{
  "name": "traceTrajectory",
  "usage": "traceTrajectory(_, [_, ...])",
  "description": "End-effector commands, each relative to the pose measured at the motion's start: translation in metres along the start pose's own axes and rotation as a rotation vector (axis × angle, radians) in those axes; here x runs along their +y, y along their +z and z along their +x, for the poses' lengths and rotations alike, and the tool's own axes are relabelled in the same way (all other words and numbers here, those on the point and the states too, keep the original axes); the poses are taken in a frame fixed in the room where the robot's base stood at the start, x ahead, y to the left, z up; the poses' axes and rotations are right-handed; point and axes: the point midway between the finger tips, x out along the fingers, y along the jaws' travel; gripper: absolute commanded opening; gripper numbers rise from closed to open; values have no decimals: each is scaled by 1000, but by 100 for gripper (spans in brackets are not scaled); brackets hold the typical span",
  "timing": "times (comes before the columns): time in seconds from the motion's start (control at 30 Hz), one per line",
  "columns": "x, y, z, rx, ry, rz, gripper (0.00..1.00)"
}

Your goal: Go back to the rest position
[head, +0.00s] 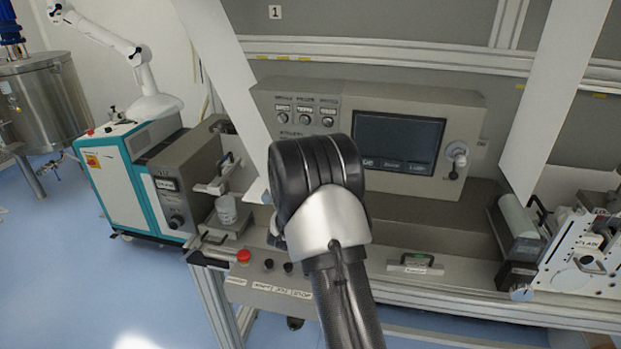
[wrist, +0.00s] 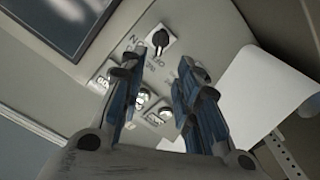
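My gripper (wrist: 158,64) shows in the wrist view with its two blue-padded fingers apart. Nothing is held between them. Its fingers point at the face of a grey control panel (wrist: 215,35). I cannot tell whether the fingertips touch the panel.
A white web (head: 555,85) slants at right above a roller unit (head: 590,250). A red button (head: 243,256) sits on the front ledge. A teal and white cabinet (head: 125,185) stands left.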

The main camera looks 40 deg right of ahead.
Motion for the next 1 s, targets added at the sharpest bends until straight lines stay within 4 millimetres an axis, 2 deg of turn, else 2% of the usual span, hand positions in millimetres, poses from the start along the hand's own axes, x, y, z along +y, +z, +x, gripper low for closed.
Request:
traceTrajectory(0.2, [0,0,-14,1,0,-1,30])
traceTrajectory(0.77, [-1,-3,-14,0,-8,4,30])
traceTrajectory(0.87, [-6,-19,-21,-5,-59,35,30])
traceTrajectory(0.97, [-17,-50,-40,-22,-177,93,30])
traceTrajectory(1.0, [-23,-64,-52,-36,-239,119,30])
